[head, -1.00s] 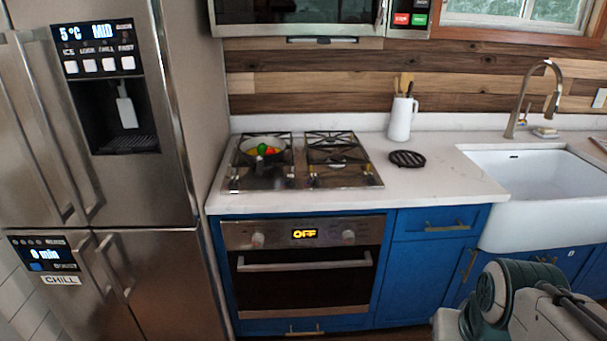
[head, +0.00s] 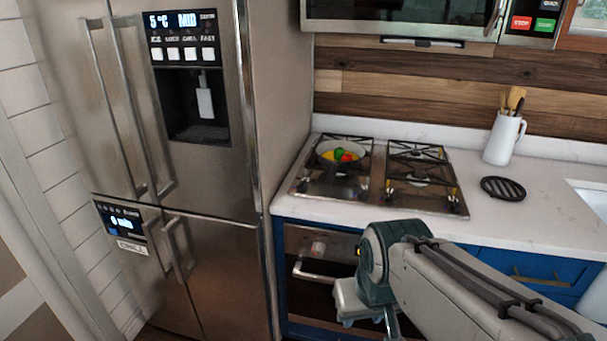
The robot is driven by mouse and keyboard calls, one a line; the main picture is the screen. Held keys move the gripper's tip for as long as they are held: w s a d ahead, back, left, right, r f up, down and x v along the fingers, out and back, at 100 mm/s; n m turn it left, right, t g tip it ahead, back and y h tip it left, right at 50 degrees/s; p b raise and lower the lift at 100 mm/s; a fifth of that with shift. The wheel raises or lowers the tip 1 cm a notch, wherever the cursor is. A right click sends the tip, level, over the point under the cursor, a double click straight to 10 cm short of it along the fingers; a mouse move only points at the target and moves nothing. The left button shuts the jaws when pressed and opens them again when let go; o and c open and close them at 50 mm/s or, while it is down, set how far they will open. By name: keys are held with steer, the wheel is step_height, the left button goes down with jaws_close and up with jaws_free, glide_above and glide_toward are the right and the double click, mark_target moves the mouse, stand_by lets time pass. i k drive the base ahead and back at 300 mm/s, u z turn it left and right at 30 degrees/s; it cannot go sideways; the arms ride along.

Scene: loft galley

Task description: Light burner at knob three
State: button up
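The gas cooktop (head: 378,188) is set in the white counter, with black grates on its left and right sides. A pan (head: 341,156) with red, green and yellow food stands on the back left grate. Small knobs (head: 391,193) sit along the front of the cooktop; they are too small and dark to count or to read their settings. No flame shows. My arm reaches in from the lower right in front of the oven, well below the cooktop. My gripper itself is hidden or out of frame, so its fingers do not show.
The steel fridge (head: 190,250) stands close on the left. The oven (head: 312,262) under the cooktop is partly hidden by my arm. A black trivet (head: 503,188) and a white utensil jug (head: 503,139) stand on the counter to the right. A microwave (head: 400,15) hangs above.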

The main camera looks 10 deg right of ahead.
mark_target(362, 195)
steer(key=i, duration=1.3)
steer(key=z, duration=0.7)
